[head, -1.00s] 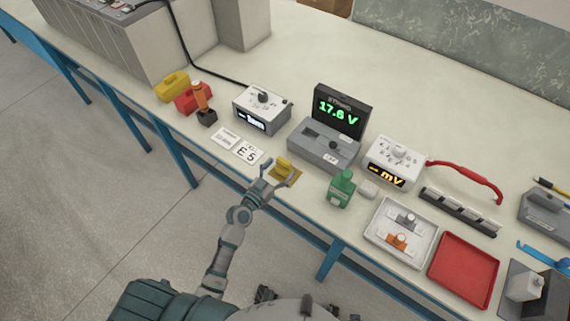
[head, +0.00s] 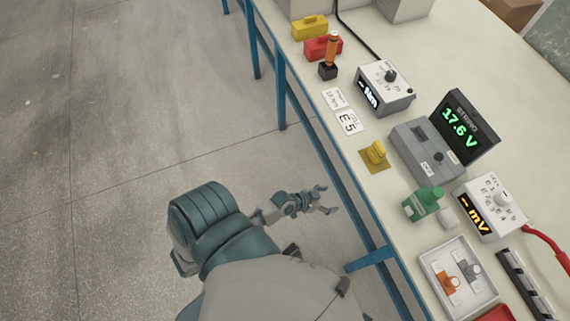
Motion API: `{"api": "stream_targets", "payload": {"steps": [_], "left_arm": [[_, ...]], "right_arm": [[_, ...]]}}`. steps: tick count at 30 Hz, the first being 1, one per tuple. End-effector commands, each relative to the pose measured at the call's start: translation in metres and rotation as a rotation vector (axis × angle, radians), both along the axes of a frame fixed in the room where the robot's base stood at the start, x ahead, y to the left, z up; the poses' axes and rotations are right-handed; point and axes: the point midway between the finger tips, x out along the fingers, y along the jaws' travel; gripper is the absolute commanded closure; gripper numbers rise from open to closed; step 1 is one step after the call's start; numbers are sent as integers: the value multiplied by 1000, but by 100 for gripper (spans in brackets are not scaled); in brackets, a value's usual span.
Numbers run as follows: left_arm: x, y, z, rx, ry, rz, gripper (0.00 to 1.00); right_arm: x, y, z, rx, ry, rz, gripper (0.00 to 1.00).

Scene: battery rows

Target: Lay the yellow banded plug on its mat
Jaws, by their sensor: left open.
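The yellow banded plug (head: 375,152) rests on a small mustard-yellow mat (head: 377,167) near the table's front edge. Its far side is hidden, and the band is too small to make out. My left gripper (head: 324,198) is open and empty. It is off the table's front edge, over the floor, to the left of the plug and apart from it. My right gripper does not show.
A white tray (head: 446,252) with small parts is at lower right. A blue table leg (head: 279,90) stands at the edge.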

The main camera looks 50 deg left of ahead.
Motion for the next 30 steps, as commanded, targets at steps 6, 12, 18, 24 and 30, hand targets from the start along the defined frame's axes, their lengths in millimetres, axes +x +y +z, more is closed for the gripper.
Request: {"api": "stream_targets", "payload": {"steps": [6,12,18,24,30], "left_arm": [[-127,12,-154,184,547,67,17],[-194,28,-198,305,765,130,17],[-200,30,-201,319,784,138,17],[-207,32,-210,321,788,135,17],[-214,32,-221,321,789,133,17]], "right_arm": [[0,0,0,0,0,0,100],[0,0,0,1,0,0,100],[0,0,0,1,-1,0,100],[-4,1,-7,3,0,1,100],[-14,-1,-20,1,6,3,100]]}}
